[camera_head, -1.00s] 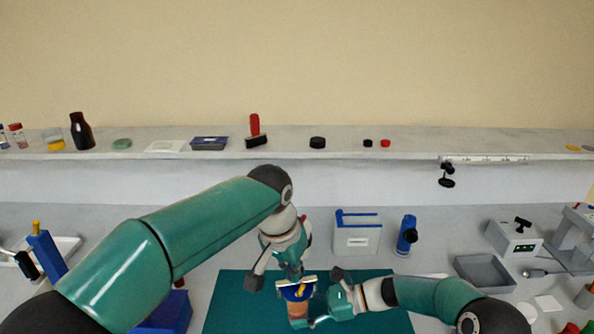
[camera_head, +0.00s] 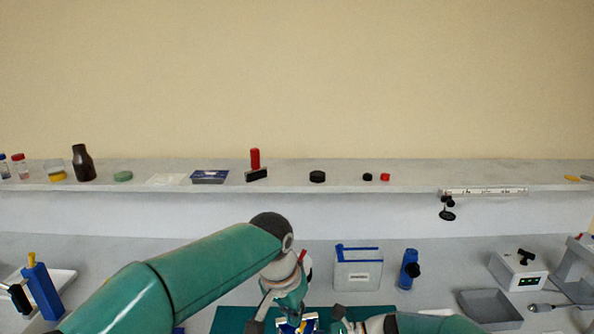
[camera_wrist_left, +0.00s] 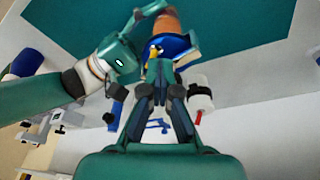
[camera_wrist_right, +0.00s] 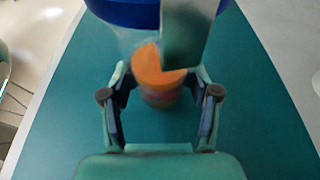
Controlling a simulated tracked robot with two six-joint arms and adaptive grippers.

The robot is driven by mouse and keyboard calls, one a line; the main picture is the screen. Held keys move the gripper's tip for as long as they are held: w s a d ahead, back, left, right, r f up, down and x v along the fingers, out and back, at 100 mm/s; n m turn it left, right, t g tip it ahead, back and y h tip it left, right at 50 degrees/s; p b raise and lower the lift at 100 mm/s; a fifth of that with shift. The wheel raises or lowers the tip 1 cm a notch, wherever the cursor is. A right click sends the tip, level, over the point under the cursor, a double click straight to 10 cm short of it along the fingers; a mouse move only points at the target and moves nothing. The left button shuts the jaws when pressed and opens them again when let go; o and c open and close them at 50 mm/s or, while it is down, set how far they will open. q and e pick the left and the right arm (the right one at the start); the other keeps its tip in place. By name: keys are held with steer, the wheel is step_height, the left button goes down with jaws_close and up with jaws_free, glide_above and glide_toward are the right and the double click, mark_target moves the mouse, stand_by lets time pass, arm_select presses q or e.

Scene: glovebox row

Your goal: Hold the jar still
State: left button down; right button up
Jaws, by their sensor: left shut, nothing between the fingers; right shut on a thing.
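The jar, with orange-brown contents, shows between the fingers of my right gripper (camera_wrist_right: 160,93) in the right wrist view, where its orange content (camera_wrist_right: 158,68) is visible. The jar (camera_wrist_left: 172,24) also shows in the left wrist view, with a blue piece (camera_wrist_left: 178,46) bearing a yellow part at its mouth. My right gripper is shut on the jar. My left gripper (camera_wrist_left: 161,68) is shut and empty, its tips close to the blue piece; I cannot tell if they touch. In the head view the blue piece (camera_head: 297,323) is at the bottom edge and the jar below is cut off.
A teal mat (camera_head: 232,318) lies under the work. A white box with blue trim (camera_head: 358,272) and a blue cylinder (camera_head: 408,270) stand behind it to the right. A grey tray (camera_head: 490,308) is farther right. A shelf (camera_head: 220,186) with small items runs along the back.

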arm_select(q)
steer(key=shift+w, duration=0.5)
stand_by(0.3)
steer(key=shift+w+a, duration=0.4)
steer(key=shift+a, duration=0.25)
stand_by(0.7)
steer(key=shift+s+a, duration=0.15)
